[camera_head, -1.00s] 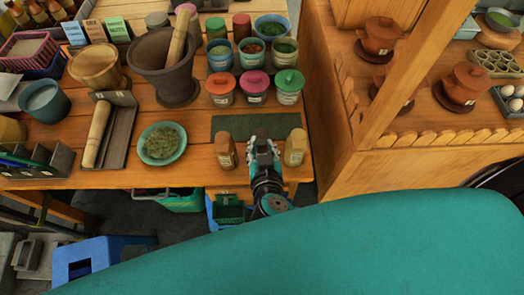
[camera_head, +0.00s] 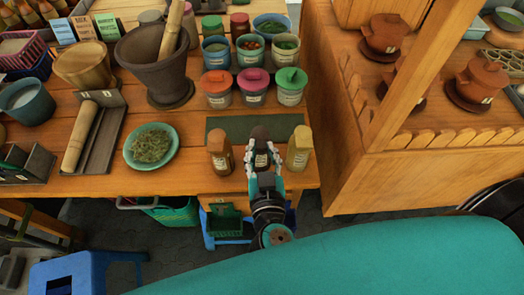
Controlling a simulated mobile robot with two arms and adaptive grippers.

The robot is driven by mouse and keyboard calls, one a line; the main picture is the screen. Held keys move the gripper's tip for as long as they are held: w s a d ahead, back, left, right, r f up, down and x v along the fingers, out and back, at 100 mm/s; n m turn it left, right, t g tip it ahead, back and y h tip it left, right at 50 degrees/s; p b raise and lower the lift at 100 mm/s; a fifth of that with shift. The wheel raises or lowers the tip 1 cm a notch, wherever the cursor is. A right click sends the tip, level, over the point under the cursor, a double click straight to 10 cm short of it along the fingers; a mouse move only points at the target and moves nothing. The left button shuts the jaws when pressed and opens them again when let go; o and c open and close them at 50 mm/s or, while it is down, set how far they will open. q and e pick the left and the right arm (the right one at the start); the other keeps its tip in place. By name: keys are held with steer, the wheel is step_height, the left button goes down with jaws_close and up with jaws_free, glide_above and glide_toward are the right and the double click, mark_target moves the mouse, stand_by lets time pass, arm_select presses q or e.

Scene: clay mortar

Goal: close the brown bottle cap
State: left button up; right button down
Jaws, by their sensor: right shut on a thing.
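A dark brown bottle (camera_head: 261,152) with a pale label stands at the front edge of the wooden table, in the middle of a row of three. My right gripper (camera_head: 263,168) comes at it from the front, with its fingers on both sides, and is shut on it. The bottle's dark top shows above the fingers; whether the cap is fully seated is too small to tell. An orange-brown bottle (camera_head: 220,151) stands to its left and a yellowish bottle (camera_head: 299,149) to its right, both upright and apart from the gripper. My left gripper is not in view.
A dark green mat (camera_head: 225,126) lies just behind the bottles. Behind it stand several lidded jars (camera_head: 253,88). A teal plate of herbs (camera_head: 151,147) and a mortar (camera_head: 155,68) are to the left. A wooden stall (camera_head: 335,150) closes off the right.

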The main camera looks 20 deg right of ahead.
steer(key=shift+f, duration=0.15)
steer(key=c, duration=1.1)
jaws_free()
steer(key=shift+s, duration=0.15)
steer(key=v, duration=1.1)
steer(key=shift+s+a, duration=0.1)
steer(key=shift+s, duration=0.3)
steer(key=shift+s, duration=0.1)
